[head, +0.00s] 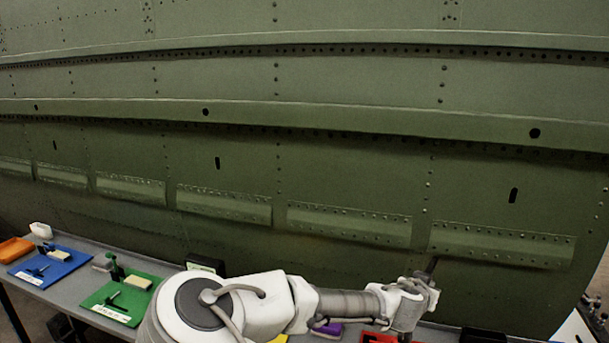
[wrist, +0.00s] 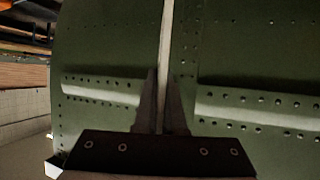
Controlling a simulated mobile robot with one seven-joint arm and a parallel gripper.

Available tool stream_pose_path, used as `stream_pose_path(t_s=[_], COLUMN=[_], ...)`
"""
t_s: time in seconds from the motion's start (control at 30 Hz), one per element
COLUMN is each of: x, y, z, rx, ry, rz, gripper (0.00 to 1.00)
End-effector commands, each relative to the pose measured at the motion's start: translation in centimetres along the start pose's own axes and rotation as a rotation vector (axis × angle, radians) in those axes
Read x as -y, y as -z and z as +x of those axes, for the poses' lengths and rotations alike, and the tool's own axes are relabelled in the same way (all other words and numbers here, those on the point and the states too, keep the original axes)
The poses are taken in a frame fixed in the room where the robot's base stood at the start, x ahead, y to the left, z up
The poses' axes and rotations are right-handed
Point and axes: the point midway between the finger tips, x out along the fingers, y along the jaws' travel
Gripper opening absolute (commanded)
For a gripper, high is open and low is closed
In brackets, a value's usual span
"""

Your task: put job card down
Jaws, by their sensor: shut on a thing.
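In the wrist view my gripper (wrist: 161,78) is shut on a thin pale card (wrist: 166,35), seen edge-on as a narrow upright strip between the two dark fingers. I take it to be the job card; its face and any print on it are not visible. In the head view my gripper (head: 432,266) is at the end of my arm, right of centre, in front of the green fuselage skin (head: 330,170). The card cannot be made out there.
A grey bench (head: 75,297) runs along the fuselage foot. It carries a blue mat (head: 50,262), a green mat (head: 122,303), an orange tray (head: 14,250) and a white cup (head: 41,230). My arm hides much of the bench. A white panel (head: 574,328) stands at lower right.

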Motion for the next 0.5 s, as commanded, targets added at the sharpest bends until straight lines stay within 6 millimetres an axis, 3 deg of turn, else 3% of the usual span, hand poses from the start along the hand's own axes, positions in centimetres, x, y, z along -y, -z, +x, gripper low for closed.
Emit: stream_pose_path(t_s=[0.5], x=[6.7], y=[5.1], z=[-4.4], rx=[-0.001], ry=[0.289], rz=[-0.126], gripper=[0.0])
